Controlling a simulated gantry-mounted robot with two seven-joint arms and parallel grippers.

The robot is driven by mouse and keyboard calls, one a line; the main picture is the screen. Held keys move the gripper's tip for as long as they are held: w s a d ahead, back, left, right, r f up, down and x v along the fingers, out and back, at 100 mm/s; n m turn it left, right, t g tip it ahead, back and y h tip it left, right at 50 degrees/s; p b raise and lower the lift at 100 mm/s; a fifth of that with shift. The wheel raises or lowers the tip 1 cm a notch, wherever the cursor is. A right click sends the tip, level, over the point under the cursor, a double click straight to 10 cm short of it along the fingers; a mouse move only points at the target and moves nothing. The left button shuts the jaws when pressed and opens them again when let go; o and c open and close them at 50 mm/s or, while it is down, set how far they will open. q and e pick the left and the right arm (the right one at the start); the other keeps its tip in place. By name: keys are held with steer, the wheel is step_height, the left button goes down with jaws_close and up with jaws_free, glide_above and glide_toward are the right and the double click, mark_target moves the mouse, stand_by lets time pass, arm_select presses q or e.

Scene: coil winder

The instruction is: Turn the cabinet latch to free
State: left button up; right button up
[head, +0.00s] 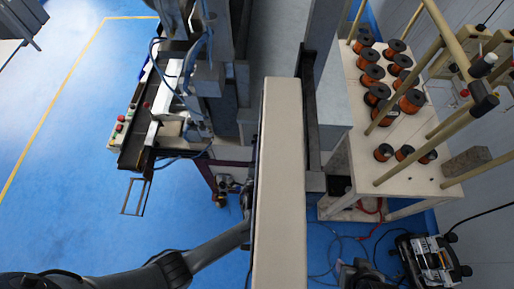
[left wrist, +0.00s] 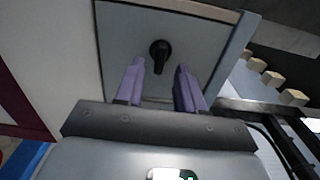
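The cabinet latch (left wrist: 159,55) is a small black knob with a short handle pointing roughly down the picture. It sits on a grey panel (left wrist: 118,35) in the left wrist view. My left gripper (left wrist: 160,66) is open, with its two purple fingers on either side of the latch's lower end in the picture. I see no clear contact, and the depth gap is hard to judge. In the head view my left arm reaches in from the bottom left to the beige-topped cabinet (head: 280,180), where the latch and fingertips are hidden. My right gripper is not in view.
A white table (head: 345,155) with several copper wire spools (head: 377,93) and wooden posts stands at the right. A machine with a control box (head: 120,130) is at the left.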

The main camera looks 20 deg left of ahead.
arm_select(q)
steer(key=v, duration=0.8)
steer(key=shift+s, duration=0.35)
